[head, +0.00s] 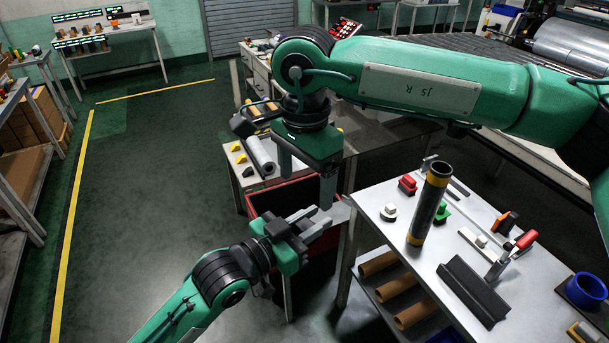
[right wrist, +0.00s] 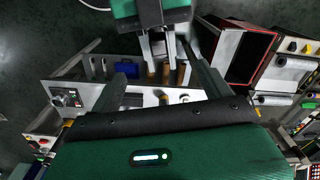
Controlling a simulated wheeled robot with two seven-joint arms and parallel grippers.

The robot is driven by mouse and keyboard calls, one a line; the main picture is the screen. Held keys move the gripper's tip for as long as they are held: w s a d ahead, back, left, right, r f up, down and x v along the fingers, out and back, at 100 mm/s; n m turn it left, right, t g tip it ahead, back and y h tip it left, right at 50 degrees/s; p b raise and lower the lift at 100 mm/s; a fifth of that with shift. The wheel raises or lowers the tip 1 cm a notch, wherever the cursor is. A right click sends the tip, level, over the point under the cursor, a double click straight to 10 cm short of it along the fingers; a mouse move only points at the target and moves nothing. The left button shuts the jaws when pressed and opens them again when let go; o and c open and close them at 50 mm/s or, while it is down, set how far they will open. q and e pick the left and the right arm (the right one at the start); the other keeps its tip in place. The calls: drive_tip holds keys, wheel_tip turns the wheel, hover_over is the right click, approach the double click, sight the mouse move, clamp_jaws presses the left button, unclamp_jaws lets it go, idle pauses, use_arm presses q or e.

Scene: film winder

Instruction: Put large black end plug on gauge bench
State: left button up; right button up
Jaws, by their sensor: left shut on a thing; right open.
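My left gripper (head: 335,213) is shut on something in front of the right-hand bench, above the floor. The thing in its jaws is too small and covered to identify; I cannot tell whether it is the large black end plug. The left gripper also shows at the top of the right wrist view (right wrist: 158,62). My right gripper (head: 307,185) is open, pointing down close above the left one, its fingers apart in the right wrist view (right wrist: 160,82). No label shows which bench is the gauge bench. A white-topped bench (head: 375,222) stands at right.
On the right bench stand a black tube (head: 430,205) with yellow bands, red, white and green knobbed parts, a black angled block (head: 472,290) and a blue ring (head: 586,290). A red-rimmed bin (head: 262,200) stands behind the grippers. Floor at left is clear.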

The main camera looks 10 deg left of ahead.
sight(305, 222)
wheel_tip(305, 222, down, 12)
drive_tip(key=shift+r, duration=0.1)
idle(0.4)
drive_tip(key=c, duration=1)
use_arm(q)
drive_tip(key=o, duration=0.9)
